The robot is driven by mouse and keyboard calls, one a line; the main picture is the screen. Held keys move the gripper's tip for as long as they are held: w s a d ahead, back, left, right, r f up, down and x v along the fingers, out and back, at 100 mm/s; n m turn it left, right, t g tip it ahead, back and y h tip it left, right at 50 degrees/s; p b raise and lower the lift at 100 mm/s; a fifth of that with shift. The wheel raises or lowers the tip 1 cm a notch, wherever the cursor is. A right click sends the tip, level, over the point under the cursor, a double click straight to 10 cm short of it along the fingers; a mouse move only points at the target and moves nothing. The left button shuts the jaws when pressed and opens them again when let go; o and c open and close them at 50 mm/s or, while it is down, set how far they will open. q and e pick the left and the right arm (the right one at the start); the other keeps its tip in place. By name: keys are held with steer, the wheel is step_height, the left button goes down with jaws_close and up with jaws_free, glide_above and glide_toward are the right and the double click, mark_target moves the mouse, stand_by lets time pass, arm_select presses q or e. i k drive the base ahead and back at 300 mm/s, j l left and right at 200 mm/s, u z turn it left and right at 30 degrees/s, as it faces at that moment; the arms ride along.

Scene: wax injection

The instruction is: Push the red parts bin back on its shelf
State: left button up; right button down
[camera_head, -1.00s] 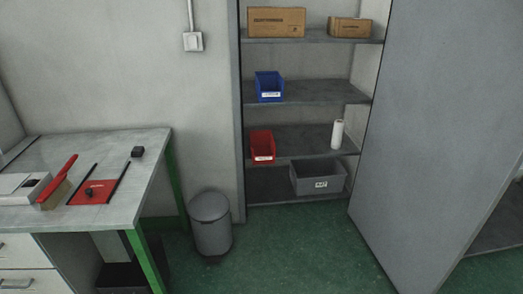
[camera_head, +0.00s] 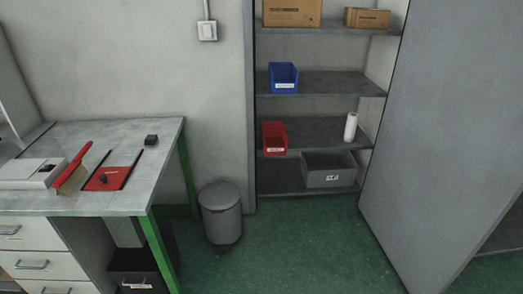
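The red parts bin (camera_head: 274,139) sits at the left end of a grey shelf (camera_head: 318,134) in the open cabinet. Its labelled front is at or close to the shelf's front edge; I cannot tell whether it sticks out past it. Neither of my grippers is in view.
A blue bin (camera_head: 283,78) stands one shelf above, a white roll (camera_head: 351,127) on the red bin's shelf, a grey crate (camera_head: 329,170) below. The cabinet door (camera_head: 440,130) stands open at right. A workbench (camera_head: 120,203) and trash bin (camera_head: 221,213) are at left. The green floor before the cabinet is clear.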

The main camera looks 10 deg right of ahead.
mark_target(275, 139)
steer(key=i+l+u, duration=0.55)
steer(key=l+u, duration=0.2)
